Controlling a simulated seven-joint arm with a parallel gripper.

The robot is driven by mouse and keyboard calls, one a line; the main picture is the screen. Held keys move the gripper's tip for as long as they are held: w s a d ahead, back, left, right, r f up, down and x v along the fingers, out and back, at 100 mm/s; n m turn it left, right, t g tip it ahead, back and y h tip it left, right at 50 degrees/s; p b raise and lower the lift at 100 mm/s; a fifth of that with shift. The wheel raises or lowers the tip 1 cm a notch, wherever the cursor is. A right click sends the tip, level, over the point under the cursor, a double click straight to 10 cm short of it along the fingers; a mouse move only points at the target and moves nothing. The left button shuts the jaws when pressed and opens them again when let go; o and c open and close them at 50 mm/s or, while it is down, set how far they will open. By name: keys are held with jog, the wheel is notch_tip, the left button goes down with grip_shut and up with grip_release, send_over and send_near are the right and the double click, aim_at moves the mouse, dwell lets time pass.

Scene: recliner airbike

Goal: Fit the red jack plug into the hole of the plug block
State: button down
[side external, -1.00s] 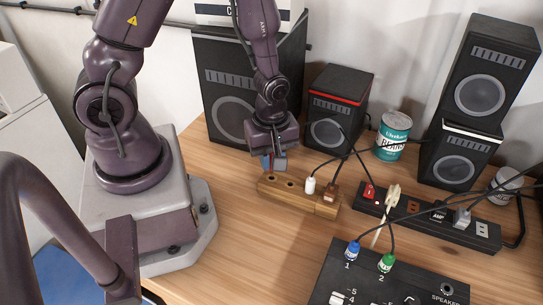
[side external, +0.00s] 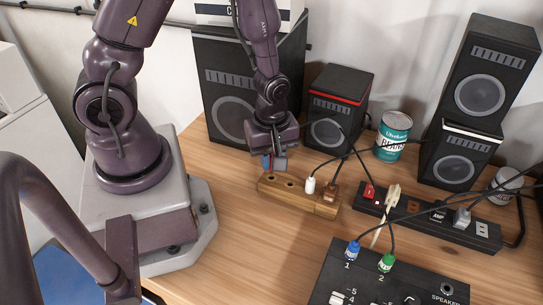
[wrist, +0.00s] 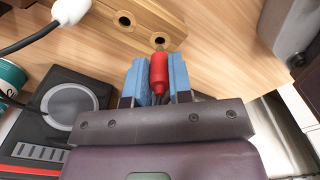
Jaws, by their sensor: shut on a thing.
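The red jack plug (wrist: 159,73) is between the blue fingers of my gripper (wrist: 159,82) in the wrist view, its tip pointing away from the palm. In the side view my gripper (side external: 273,162) is just above the left end of the wooden plug block (side external: 315,201). The block (wrist: 138,28) shows two empty round holes in the wrist view. The plug appears close to the nearer hole (wrist: 158,40) but not in it; the exact gap is hard to tell. A white plug (side external: 310,185) and a brown plug (side external: 332,190) stand in the block's right part.
A power strip (side external: 430,224) with cables and a red switch lies right of the block. A mixer (side external: 390,285) with blue and green plugs is at the front. Speakers (side external: 338,105) and a bean can (side external: 393,137) stand behind. The table left of the block is clear.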

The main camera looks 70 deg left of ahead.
jog(key=shift+f, duration=1.5)
jog(key=c, duration=0.9)
grip_release()
jog(key=shift+c, duration=0.2)
notch_tip(320, 180, up, 13)
jog(key=shift+f, duration=0.1)
